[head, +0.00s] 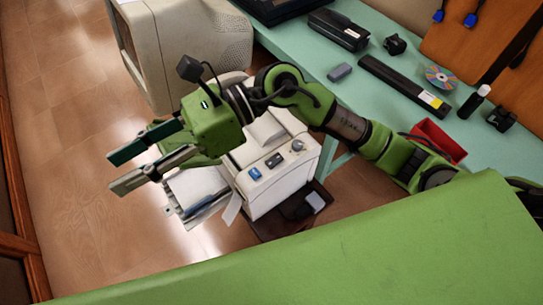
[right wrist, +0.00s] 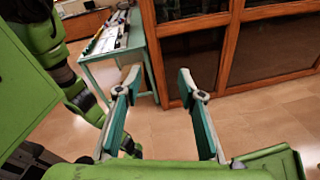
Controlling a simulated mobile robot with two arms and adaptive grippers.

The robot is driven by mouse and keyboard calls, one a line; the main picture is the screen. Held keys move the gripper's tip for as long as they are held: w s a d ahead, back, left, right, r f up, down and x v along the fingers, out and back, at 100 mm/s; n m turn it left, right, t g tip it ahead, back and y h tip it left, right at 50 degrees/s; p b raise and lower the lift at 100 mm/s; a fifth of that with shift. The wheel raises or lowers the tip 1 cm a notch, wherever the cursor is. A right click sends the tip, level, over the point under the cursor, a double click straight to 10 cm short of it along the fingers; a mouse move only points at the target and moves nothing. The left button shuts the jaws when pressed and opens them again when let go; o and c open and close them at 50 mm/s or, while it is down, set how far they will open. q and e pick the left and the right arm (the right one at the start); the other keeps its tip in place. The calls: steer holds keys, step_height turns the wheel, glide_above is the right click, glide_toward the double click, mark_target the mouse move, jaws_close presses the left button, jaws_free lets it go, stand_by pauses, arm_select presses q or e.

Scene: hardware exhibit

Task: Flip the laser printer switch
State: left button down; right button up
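The laser printer (head: 285,185) is a white, boxy machine low in the middle of the head view, with paper trays sticking out on its left. Its top panel carries a blue button-like part (head: 254,174), a dark part (head: 273,160) and a grey knob (head: 297,145); I cannot tell which is the switch. My right arm crosses over the printer and hides part of its top. My right gripper (head: 112,173) is open and empty, left of the printer and apart from the panel. Its spread fingers also show in the right wrist view (right wrist: 159,76). My left gripper is not in view.
A beige monitor-like machine (head: 180,40) stands behind my right gripper. A teal table (head: 330,100) holds a red box (head: 440,138), a disc (head: 440,77), a black bar (head: 405,85) and other small items. A wood-framed glass cabinet (right wrist: 235,45) stands ahead. Floor at left is clear.

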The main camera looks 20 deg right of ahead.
step_height(320, 180, down, 6)
steer(key=w+d+n+h, duration=0.1)
steer(key=d+n+h, duration=0.1)
steer(key=d+h, duration=0.15)
steer(key=n+t+h, duration=0.2)
steer(key=t+h, duration=0.1)
steer(key=h, duration=1)
glide_toward(272, 162)
steer(key=shift+y, duration=0.25)
steer(key=f+p, duration=0.1)
steer(key=f, duration=0.2)
steer(key=f+p, duration=0.2)
steer(key=f, duration=0.1)
steer(key=shift+s+d+f, duration=0.15)
steer(key=shift+s+f, duration=0.05)
steer(key=shift+f, duration=0.75)
